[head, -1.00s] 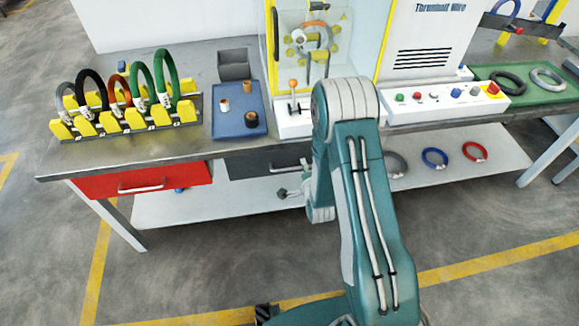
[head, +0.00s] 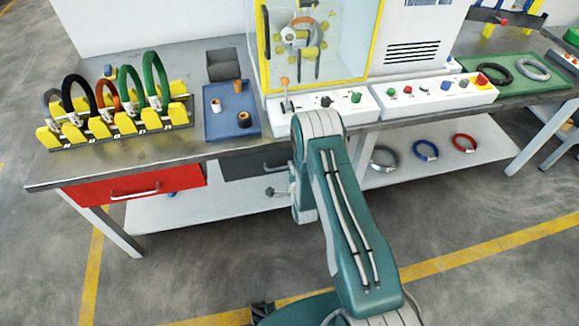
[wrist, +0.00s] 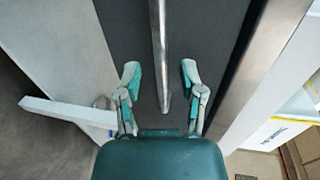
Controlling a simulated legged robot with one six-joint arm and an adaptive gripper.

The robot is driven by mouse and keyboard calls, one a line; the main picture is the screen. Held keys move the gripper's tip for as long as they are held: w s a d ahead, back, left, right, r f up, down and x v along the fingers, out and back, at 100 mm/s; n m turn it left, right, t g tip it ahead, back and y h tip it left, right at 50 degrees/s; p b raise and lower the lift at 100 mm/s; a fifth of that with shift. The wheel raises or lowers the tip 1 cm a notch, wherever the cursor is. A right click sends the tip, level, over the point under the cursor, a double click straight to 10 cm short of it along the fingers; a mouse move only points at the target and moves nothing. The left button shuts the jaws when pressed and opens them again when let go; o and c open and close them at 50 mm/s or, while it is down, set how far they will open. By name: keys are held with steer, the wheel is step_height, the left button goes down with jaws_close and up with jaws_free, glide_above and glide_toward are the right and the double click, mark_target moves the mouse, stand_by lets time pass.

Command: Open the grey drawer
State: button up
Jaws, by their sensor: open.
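The grey drawer (head: 238,166) is under the bench, right of the red drawer, and looks shut. My arm hides its right part. In the wrist view the dark drawer front (wrist: 208,35) fills the middle. Its metal handle (wrist: 159,45) runs as an upright bar from the top edge to between my fingers in the picture. My gripper (wrist: 161,75) is open, with one finger on each side of the bar and a gap to each. I cannot tell how far the fingertips are from the drawer front. In the head view my gripper (head: 273,192) is small and partly hidden, just below the drawer.
The red drawer (head: 135,187) is at left with a pale handle. A rack of coils (head: 115,124) and a blue tray (head: 226,128) stand on the bench. A lower shelf (head: 205,208) holds coils at right. The floor in front is clear.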

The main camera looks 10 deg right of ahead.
steer(key=shift+x, duration=1)
jaws_close()
steer(key=shift+s, duration=0.1)
